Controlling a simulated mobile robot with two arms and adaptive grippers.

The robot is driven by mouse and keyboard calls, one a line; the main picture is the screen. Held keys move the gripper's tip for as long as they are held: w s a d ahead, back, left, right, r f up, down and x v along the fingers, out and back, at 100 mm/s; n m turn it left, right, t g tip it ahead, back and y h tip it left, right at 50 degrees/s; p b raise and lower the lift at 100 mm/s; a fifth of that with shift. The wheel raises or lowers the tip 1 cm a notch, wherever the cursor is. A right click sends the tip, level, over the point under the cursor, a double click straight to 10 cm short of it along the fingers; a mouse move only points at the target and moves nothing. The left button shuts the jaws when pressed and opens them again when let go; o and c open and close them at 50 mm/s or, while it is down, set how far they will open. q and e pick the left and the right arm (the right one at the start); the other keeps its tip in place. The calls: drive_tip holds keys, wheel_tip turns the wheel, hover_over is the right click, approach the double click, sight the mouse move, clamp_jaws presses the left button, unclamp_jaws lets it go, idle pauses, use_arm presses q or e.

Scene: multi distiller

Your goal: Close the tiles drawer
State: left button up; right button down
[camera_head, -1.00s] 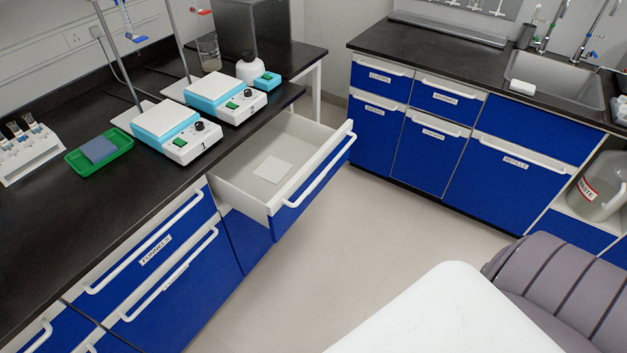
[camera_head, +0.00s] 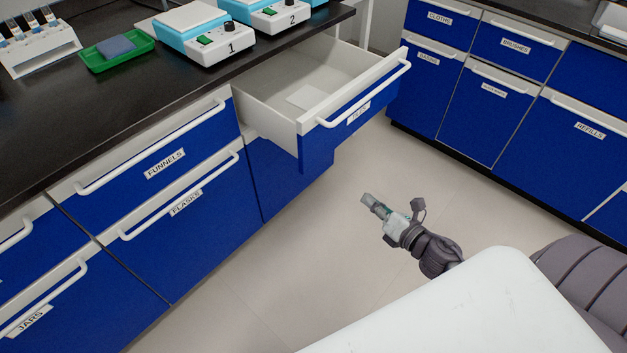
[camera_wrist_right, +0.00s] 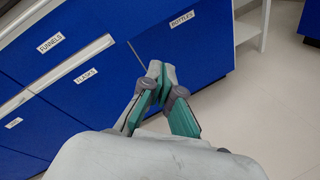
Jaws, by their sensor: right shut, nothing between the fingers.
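The open drawer (camera_head: 346,119) has a blue front with a white handle (camera_head: 362,94) and a label too small to read surely. It is pulled out from under the left counter, and a flat white tile (camera_head: 304,97) lies inside. My right gripper (camera_head: 367,199) is below and in front of the drawer front, over the floor, apart from it. Its fingers are shut and empty; the right wrist view shows the fingertips (camera_wrist_right: 157,69) together, in front of the cabinet door labelled bottles (camera_wrist_right: 183,50). My left gripper is in neither view.
Closed drawers labelled funnels (camera_head: 150,158) and flasks (camera_head: 180,205) are left of the open drawer. Two numbered devices (camera_head: 205,38) and a green tray (camera_head: 118,58) stand on the counter above. Blue cabinets (camera_head: 490,90) line the right. Floor between is clear.

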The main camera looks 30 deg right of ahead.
drive_tip(key=a+r+n+y+b, duration=0.35)
drive_tip(key=r+n, duration=0.45)
drive_tip(key=n, duration=0.3)
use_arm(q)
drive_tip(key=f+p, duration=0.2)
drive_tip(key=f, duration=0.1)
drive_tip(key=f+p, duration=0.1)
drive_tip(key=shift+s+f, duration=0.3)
use_arm(e)
approach(304, 151)
drive_tip(key=shift+t+y, duration=0.35)
drive_tip(key=shift+t, duration=0.05)
drive_tip(key=x, duration=0.5)
drive_tip(key=f+x, duration=0.1)
drive_tip(key=x, duration=0.1)
drive_tip(key=shift+w+d, duration=0.1)
drive_tip(key=shift+w, duration=0.1)
